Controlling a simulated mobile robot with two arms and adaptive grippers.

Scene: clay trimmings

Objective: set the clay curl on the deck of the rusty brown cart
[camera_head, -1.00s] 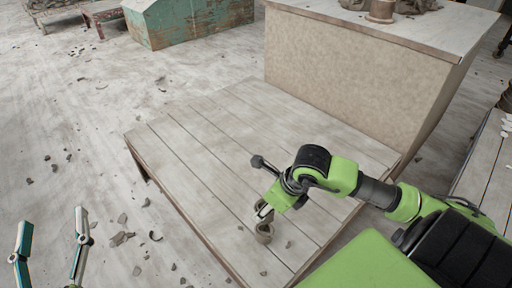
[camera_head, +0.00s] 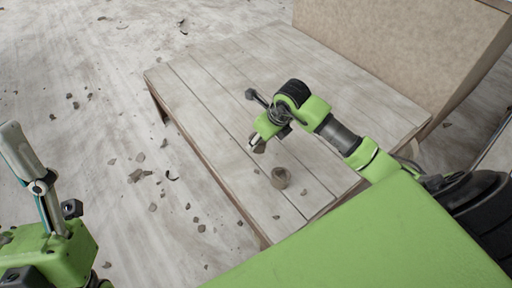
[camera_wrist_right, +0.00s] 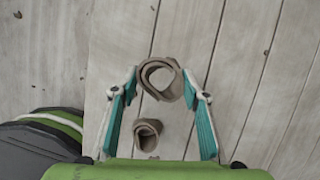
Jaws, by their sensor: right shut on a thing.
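My right gripper (camera_head: 255,143) is over the low plank platform (camera_head: 205,100). In the right wrist view its teal fingers (camera_wrist_right: 160,92) have a grey-brown rolled clay curl (camera_wrist_right: 160,66) between their tips. In the head view this held curl (camera_head: 260,147) is small and mostly hidden by the gripper. A second, similar clay curl (camera_head: 281,178) stands on the planks and also shows in the right wrist view (camera_wrist_right: 147,134), below the held one. My left gripper (camera_head: 30,165) is at the left edge, seen side-on; its opening is unclear. No rusty brown cart shows now.
Small clay crumbs lie on the planks and more are scattered on the pale floor (camera_head: 110,120) to the left.

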